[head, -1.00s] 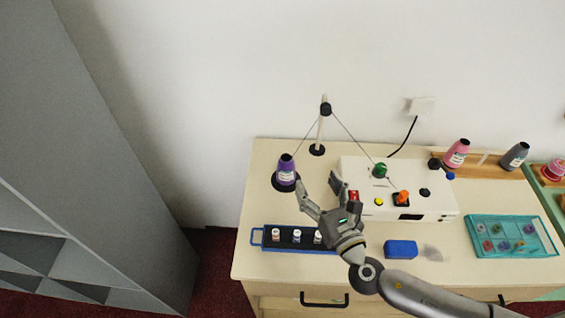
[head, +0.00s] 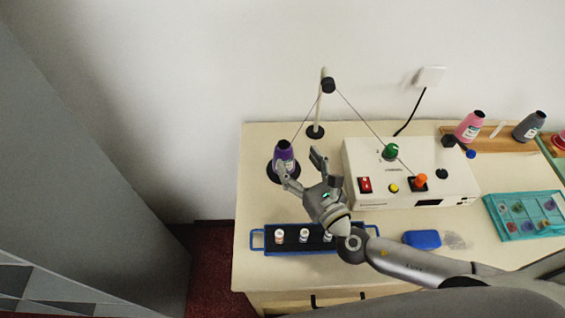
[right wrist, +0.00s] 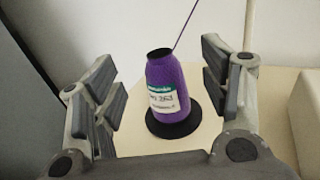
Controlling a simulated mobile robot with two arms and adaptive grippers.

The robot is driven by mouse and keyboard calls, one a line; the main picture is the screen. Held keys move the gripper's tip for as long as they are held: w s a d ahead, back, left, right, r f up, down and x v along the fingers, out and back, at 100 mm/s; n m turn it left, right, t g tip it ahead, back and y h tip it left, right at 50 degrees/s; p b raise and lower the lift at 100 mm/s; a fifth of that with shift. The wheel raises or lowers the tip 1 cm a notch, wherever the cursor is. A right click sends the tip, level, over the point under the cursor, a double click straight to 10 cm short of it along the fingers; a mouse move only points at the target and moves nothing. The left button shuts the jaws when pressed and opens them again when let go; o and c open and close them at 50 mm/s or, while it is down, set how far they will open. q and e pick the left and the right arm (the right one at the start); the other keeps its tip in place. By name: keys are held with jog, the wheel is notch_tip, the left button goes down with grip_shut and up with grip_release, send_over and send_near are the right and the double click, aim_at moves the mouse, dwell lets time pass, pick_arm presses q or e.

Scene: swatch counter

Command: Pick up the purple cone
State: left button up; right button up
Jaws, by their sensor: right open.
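The purple cone (head: 284,155) stands upright on a round black base (head: 271,172) at the left back of the counter. It has a white and green label, and a thread runs up from its dark top. In the right wrist view the cone (right wrist: 166,84) stands centred between the fingers, a little beyond them. My right gripper (head: 303,166) is open and empty, just right and in front of the cone in the head view. Its two spread fingers also show in the right wrist view (right wrist: 162,90). My left gripper is not in view.
A thread stand (head: 319,110) rises behind the cone, its thread running to a white control box (head: 450,182) on the right. A blue tray (head: 257,240) with small bottles lies in front, near a blue block (head: 421,239). Pink (head: 469,127) and grey cones (head: 529,126) stand back right.

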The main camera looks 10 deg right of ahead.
aim_at(288, 156)
jog(key=shift+w+f+b, duration=0.2)
jog(key=shift+f+b, duration=0.5)
jog(key=shift+f, duration=0.65)
jog(key=shift+w+a, duration=0.15)
jog(key=shift+w, duration=0.4)
jog(key=shift+w+a+p, duration=0.15)
jog(key=shift+w+p, duration=0.15)
jog(key=shift+w, duration=0.15)
jog(key=p+x, duration=0.1)
jog(key=x, duration=0.3)
jog(key=shift+w+a+p, duration=0.2)
jog(key=shift+w+p, duration=0.05)
jog(key=shift+p, duration=0.1)
jog(key=shift+w+a+f, duration=0.1)
jog(key=shift+w+f, duration=0.05)
jog(key=shift+w, duration=0.25)
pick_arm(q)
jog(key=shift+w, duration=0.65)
